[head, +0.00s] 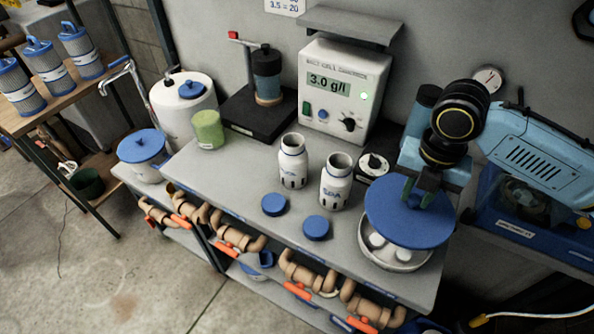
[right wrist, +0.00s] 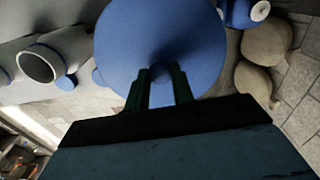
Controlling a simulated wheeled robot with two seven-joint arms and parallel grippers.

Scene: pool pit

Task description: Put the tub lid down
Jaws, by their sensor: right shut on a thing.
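The tub lid (head: 402,222) is a wide blue disc. My right gripper (head: 418,194) is shut on its middle knob from above. In the right wrist view the lid (right wrist: 160,35) fills the top middle, and the fingers (right wrist: 158,88) close around the knob. The lid is over the white tub (head: 398,266) at the bench's right front corner. The tub's front opening shows below the lid, with white round pieces inside, so the lid is raised or off-centre. Its back is hidden. My left gripper is not in view.
Two white bottles (head: 293,160) stand open left of the tub, with two blue caps (head: 316,228) on the grey bench (head: 235,180) before them. A small black-and-white dial device (head: 373,165) stands behind the lid. The front bench strip between caps and tub is clear.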

